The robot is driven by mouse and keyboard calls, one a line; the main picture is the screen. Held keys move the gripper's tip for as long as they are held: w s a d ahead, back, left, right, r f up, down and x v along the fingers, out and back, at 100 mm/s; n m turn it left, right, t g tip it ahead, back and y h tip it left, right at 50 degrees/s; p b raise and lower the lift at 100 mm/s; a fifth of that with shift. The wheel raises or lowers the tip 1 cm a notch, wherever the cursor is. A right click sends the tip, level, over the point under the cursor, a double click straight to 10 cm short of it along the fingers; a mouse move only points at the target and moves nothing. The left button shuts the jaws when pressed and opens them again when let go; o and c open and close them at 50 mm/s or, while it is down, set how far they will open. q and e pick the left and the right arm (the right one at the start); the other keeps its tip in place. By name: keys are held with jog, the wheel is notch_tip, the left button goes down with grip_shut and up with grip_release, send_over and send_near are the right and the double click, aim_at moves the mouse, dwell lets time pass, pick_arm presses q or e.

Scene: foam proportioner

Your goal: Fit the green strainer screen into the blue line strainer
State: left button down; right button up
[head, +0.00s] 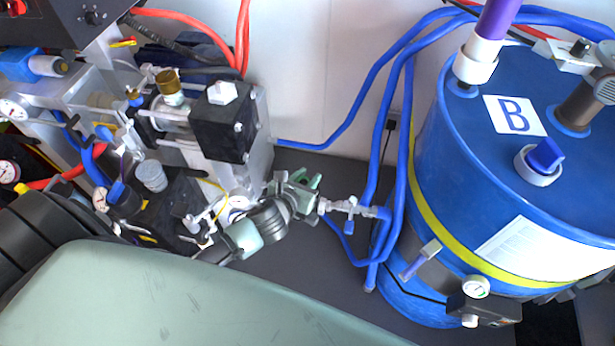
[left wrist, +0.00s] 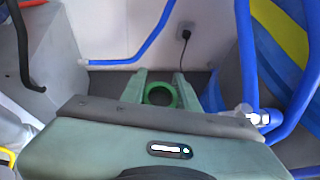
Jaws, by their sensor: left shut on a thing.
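My left gripper (head: 304,184) is near the middle of the head view, above the dark floor between the pump unit and the blue drum. In the left wrist view its two pale green fingers (left wrist: 160,86) are shut on the green strainer screen (left wrist: 160,94), seen end-on as a round ring with an open centre. In the head view the screen is hard to tell from the green fingers. A metal fitting with a small blue handle (head: 350,208) joins the blue hose just right of the gripper. I cannot clearly pick out the blue line strainer. My right gripper is not in view.
A large blue drum (head: 455,190) marked B stands at the right, with blue hoses (head: 400,130) running down its left side. A pump unit (head: 225,130) with valves and gauges fills the left. The dark floor (head: 300,245) is clear below the gripper.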

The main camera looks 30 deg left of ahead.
pick_arm(q)
jog(key=shift+f, duration=0.5)
jog(key=c, duration=1.1)
grip_release()
jog(key=shift+o, duration=0.2)
jog(key=shift+s+r, duration=0.2)
jog(key=shift+r, duration=0.4)
jog(key=p+v, duration=0.1)
jog(key=v, duration=1)
jog(key=shift+s+r, duration=0.15)
jog(key=shift+s, duration=0.1)
